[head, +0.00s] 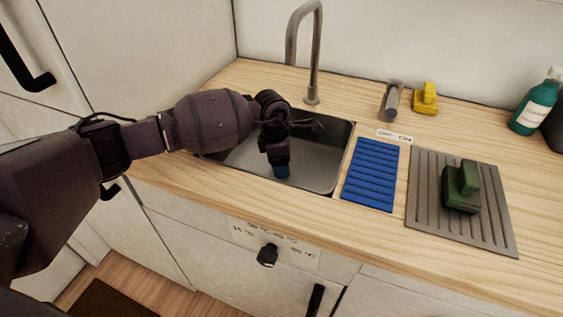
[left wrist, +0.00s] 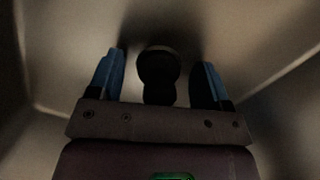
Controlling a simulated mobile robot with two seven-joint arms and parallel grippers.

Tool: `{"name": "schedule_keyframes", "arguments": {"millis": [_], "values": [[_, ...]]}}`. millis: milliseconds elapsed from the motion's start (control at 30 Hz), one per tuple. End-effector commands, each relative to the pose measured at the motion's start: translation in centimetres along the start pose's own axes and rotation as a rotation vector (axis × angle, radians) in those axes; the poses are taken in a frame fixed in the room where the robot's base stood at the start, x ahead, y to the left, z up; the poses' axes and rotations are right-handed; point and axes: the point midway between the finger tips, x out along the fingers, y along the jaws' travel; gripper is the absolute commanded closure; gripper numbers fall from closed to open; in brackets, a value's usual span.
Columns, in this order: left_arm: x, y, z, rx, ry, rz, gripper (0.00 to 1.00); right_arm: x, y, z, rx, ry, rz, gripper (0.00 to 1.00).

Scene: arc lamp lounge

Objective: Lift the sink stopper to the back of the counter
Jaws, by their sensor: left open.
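My left gripper (head: 282,172) reaches down into the sink (head: 318,163), with its blue fingertips low near the basin floor. In the left wrist view the gripper (left wrist: 158,72) is open, one blue finger on each side. A dark, rounded piece that looks like the sink stopper (left wrist: 158,66) lies between the fingers, with visible gaps on both sides. It has a wider round part and a narrower part nearer the palm. In the head view the stopper is hidden behind my gripper. The back of the counter (head: 354,102) is the wooden strip behind the sink. My right gripper is not in view.
A tall faucet (head: 317,55) stands behind the sink. A grey cylinder-like item (head: 392,100), a yellow block-like item (head: 425,98) and a green bottle (head: 536,105) stand along the back. A blue ribbed mat (head: 371,175) and a grey ribbed board (head: 425,195) bearing a green item (head: 461,187) lie right.

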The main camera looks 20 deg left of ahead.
Motion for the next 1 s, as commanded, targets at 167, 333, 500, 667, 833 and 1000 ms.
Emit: {"name": "schedule_keyframes", "arguments": {"millis": [167, 333, 500, 667, 833, 1000], "values": [[-0.1, 0.0, 0.0, 0.000, 0.000, 0.001, 0.36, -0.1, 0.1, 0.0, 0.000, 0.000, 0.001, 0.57], [-0.1, 0.0, 0.0, 0.000, 0.000, 0.001, 0.62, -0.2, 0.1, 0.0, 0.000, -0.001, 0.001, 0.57], [-0.2, 0.0, 0.0, 0.000, 0.000, 0.002, 0.80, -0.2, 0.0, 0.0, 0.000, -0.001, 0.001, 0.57], [-0.2, 0.0, 0.0, 0.000, 0.000, 0.002, 0.80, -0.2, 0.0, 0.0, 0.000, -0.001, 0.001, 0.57], [-1.4, 0.1, 0.2, 0.001, -0.001, 0.006, 0.80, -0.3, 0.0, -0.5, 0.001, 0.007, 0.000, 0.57], [-1.8, 0.9, -2.0, -0.005, 0.002, 0.004, 0.80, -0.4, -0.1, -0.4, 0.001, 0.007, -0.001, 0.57]]}}
